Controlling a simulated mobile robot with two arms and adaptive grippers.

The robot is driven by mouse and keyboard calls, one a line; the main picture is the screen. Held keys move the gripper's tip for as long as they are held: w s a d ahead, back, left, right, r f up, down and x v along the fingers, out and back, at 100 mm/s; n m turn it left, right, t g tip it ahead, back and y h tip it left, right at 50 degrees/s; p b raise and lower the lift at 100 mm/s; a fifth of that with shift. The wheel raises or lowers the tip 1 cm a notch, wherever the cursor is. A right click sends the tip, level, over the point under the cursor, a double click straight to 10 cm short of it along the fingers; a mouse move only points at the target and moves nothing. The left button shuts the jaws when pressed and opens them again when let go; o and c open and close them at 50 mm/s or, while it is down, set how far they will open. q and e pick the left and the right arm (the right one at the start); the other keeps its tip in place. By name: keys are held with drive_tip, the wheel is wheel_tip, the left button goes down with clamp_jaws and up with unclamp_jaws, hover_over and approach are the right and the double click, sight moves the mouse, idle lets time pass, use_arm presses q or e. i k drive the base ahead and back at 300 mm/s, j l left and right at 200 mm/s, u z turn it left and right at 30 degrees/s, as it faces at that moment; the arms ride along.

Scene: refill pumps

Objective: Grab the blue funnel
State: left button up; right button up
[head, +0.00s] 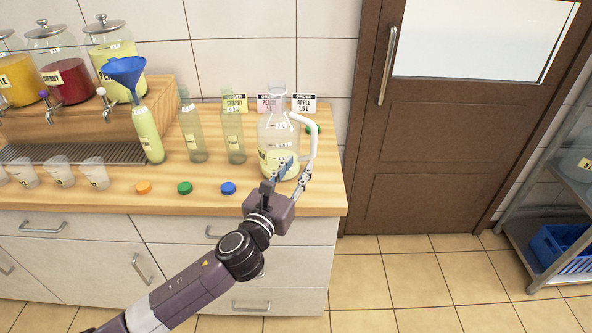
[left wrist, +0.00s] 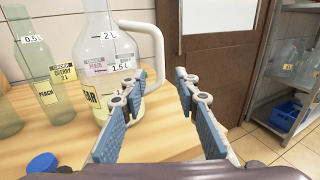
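The blue funnel (head: 126,70) sits in the neck of a bottle of pale green liquid (head: 148,133) at the left part of the wooden counter in the head view. It is not in the left wrist view. My left gripper (head: 298,165) is far to the right of the funnel, at the front of the large glass jug (head: 276,133) with the white handle. Its fingers are spread and nothing shows between them; the left wrist view (left wrist: 163,78) shows this too. My right gripper is not in view.
Two bottles (head: 192,135) (head: 232,138) stand between the funnel and the jug. Orange, green and blue caps (head: 185,188) lie along the front of the counter. Cups (head: 94,173) and juice dispensers (head: 115,50) are at the left. A door and shelf are at the right.

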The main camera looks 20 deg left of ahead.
sight(127, 72)
drive_tip(key=u, duration=1.45)
